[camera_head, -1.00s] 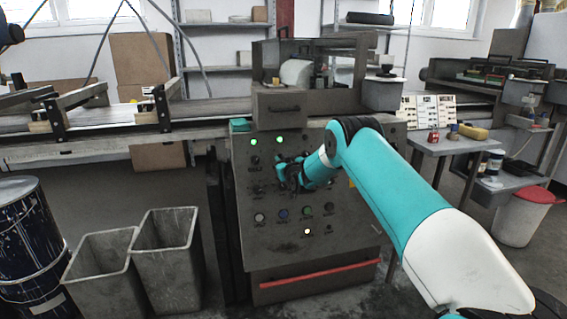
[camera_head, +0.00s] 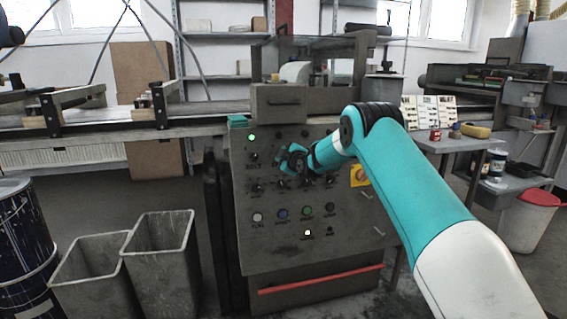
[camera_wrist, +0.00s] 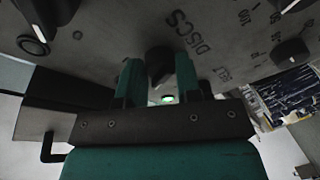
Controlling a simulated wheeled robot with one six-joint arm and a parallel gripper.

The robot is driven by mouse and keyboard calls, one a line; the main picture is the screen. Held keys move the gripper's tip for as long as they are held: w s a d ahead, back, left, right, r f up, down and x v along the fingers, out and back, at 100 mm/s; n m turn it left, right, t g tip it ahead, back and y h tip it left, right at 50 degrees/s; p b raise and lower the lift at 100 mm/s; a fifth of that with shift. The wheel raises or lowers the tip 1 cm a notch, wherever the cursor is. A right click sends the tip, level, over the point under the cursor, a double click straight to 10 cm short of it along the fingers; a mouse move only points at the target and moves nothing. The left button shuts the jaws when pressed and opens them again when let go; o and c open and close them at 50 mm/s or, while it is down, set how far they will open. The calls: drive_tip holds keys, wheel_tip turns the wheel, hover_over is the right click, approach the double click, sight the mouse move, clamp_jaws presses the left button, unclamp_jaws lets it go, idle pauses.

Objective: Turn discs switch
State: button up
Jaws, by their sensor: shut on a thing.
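The discs switch (camera_wrist: 160,62) is a dark round knob on the grey control panel (camera_head: 262,240), beside the printed word DISCS in the wrist view. My gripper (camera_wrist: 158,78) has its two teal fingers on either side of this knob, shut on it. In the head view my gripper (camera_head: 287,160) is at the upper middle of the panel, and it hides the knob there. The knob's exact pointing angle is hard to read. A green lamp (camera_head: 252,137) glows at the panel's upper left; the lamp to its right (camera_head: 279,134) is dark.
Other knobs (camera_wrist: 291,52) are close by on the panel. A yellow-backed switch (camera_head: 360,175) is right of my gripper, partly behind my arm. Coloured buttons (camera_head: 282,214) and a lit white lamp (camera_head: 307,232) are below. Two grey bins (camera_head: 160,262) stand at left.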

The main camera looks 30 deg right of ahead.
drive_tip(key=shift+n+b, duration=0.45)
drive_tip(key=shift+n, duration=0.45)
drive_tip(key=shift+g, duration=0.3)
drive_tip(key=o, duration=0.9)
drive_tip(key=shift+r, duration=0.1)
drive_tip(key=s+r, duration=0.1)
drive_tip(key=s, duration=0.4)
drive_tip(key=s+a+r, duration=0.1)
drive_tip(key=s, duration=1.1)
drive_tip(key=shift+a+r, duration=0.25)
drive_tip(key=shift+r, duration=0.15)
